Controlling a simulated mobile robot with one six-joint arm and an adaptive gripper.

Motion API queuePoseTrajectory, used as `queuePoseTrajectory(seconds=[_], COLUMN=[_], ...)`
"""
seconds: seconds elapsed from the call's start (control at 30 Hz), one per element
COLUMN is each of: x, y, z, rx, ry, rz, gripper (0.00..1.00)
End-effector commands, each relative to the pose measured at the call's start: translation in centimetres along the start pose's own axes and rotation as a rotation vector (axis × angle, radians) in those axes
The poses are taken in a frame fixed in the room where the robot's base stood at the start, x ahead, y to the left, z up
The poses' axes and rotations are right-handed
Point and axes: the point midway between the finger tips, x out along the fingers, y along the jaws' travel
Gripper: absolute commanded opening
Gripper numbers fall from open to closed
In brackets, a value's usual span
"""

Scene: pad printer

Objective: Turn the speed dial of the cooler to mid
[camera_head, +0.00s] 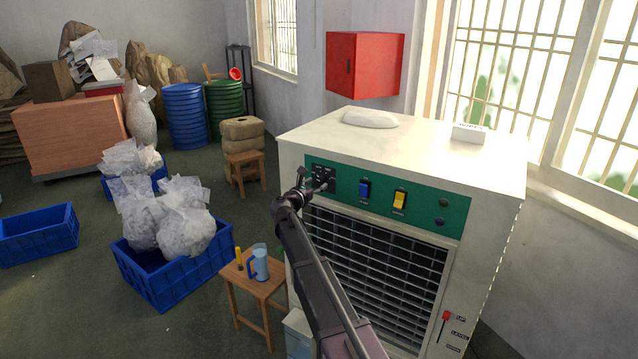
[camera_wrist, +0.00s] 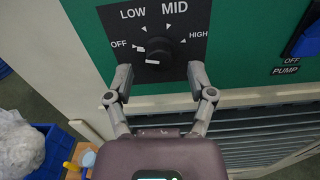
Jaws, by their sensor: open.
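The cooler (camera_head: 410,150) is a large cream box with a green control panel (camera_head: 435,209). Its black speed dial (camera_wrist: 153,52) sits on a black plate marked OFF, LOW, MID and HIGH. A white mark shows on the OFF side and a pale one low on the knob; I cannot tell for sure which is the pointer. My gripper (camera_wrist: 160,75) is open and empty, its fingers spread wide just below the dial in the wrist view. I see no contact with the dial. In the head view my gripper (camera_head: 314,186) partly covers the dial plate.
A blue switch (camera_head: 364,190) and a yellow switch (camera_head: 400,199) sit right of the dial. The louvred grille (camera_head: 375,265) lies below. A wooden stool (camera_head: 256,283) with a blue jug (camera_head: 260,264) stands left of the cooler. A red box (camera_head: 365,64) hangs behind.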

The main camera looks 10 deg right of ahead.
Motion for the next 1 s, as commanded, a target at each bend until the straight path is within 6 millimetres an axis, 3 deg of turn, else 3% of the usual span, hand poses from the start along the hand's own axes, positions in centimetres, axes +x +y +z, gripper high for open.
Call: queuePoseTrajectory(seconds=[0.23, 0.6, 0.67, 0.83, 0.87, 1.0], x=[1.9, 2.1, 2.1, 2.1, 2.1, 2.1], y=[0.1, 0.1, 0.1, 0.1, 0.1, 0.1], z=[0.0, 0.0, 0.0, 0.0, 0.0, 0.0], rx=[0.0, 0.0, 0.0, 0.0, 0.0, 0.0], ry=[0.0, 0.0, 0.0, 0.0, 0.0, 0.0], rz=[0.001, 0.001, 0.001, 0.001, 0.001, 0.001], gripper=[0.71, 0.71, 0.56, 0.05, 0.0, 0.0])
